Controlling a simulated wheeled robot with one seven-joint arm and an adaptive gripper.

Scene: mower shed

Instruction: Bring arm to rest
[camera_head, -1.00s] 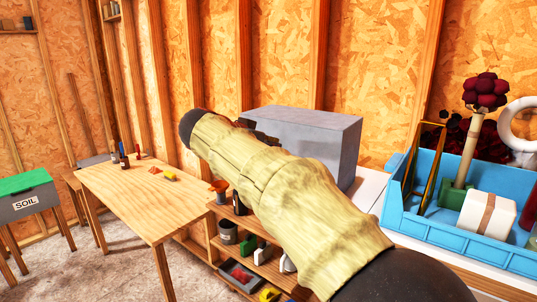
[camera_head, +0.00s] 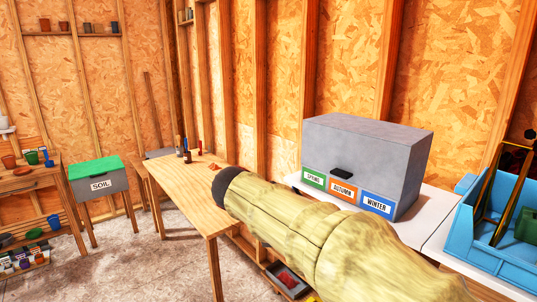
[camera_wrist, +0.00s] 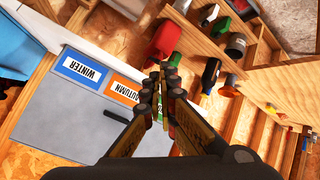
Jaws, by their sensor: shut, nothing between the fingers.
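My gripper shows in the wrist view (camera_wrist: 163,72) with its two fingertips together and nothing between them. It hangs in free space in front of the grey box (camera_wrist: 60,115), partly covering its labels. In the head view my arm, in a pale yellow-green sleeve, reaches from the lower right toward the wooden table (camera_head: 190,185). The gripper itself is not clearly visible there. The grey box (camera_head: 365,145) has a dark handle and spring, autumn and winter labels, and stands on a white surface.
A blue tray (camera_head: 490,255) stands at the right. A soil bin with a green lid (camera_head: 97,170) stands at the left. Shelves with pots and tools (camera_wrist: 235,45) lie beyond my gripper in the wrist view. Bare floor (camera_head: 130,260) shows at the lower left.

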